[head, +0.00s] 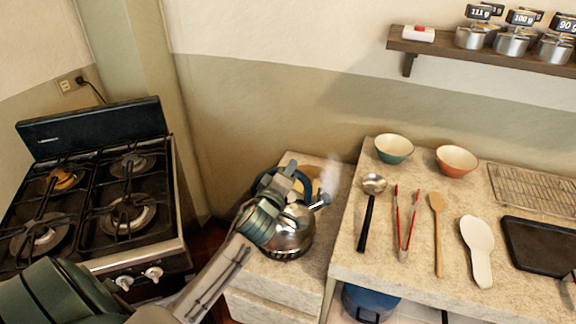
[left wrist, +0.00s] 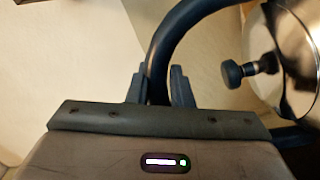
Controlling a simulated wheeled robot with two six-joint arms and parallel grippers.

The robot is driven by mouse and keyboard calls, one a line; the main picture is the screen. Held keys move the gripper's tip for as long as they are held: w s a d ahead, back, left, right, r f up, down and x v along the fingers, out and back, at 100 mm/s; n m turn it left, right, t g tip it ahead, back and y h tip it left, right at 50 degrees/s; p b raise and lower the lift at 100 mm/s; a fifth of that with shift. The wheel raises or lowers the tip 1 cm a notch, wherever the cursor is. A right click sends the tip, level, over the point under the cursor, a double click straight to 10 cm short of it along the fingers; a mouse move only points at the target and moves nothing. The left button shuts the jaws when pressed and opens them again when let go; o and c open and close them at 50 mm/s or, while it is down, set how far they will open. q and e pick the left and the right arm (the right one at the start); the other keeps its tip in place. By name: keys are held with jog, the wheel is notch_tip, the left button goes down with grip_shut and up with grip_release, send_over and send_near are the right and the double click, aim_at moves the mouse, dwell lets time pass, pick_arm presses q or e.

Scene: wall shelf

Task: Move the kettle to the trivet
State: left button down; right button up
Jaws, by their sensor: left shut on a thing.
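The kettle (head: 291,240) is shiny metal with a dark blue handle and a short spout, and pale steam rises near the spout. It is over the lower counter between the stove and the higher worktop; I cannot tell if it touches the counter. My left gripper (head: 287,180) is shut on the kettle's handle and hides part of it. In the left wrist view the curved handle (left wrist: 162,45) passes between the fingers, with the metal body and a dark knob at right. A tan round piece (head: 308,178), perhaps the trivet, shows partly behind the kettle. My right gripper is out of view.
A black stove (head: 92,205) stands left, with a gap to the counter. The worktop at right holds a ladle (head: 370,210), red tongs (head: 405,225), a wooden spoon, a white spoon rest (head: 477,250), two bowls, a rack and a dark tray. A wall shelf (head: 480,52) holds several canisters.

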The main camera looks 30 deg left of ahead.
pick_arm(q)
jog(key=shift+f, duration=1.65)
jog(key=c, duration=1.7)
grip_release()
jog(key=shift+f, duration=0.2)
jog(key=shift+c, duration=0.2)
jog(key=o, duration=0.4)
jog(key=shift+c, duration=0.2)
jog(key=shift+o, duration=0.4)
jog(key=shift+s+r, duration=0.1)
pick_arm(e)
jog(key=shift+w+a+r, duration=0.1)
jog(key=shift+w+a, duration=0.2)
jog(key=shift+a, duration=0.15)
pick_arm(q)
jog(key=shift+s, duration=0.1)
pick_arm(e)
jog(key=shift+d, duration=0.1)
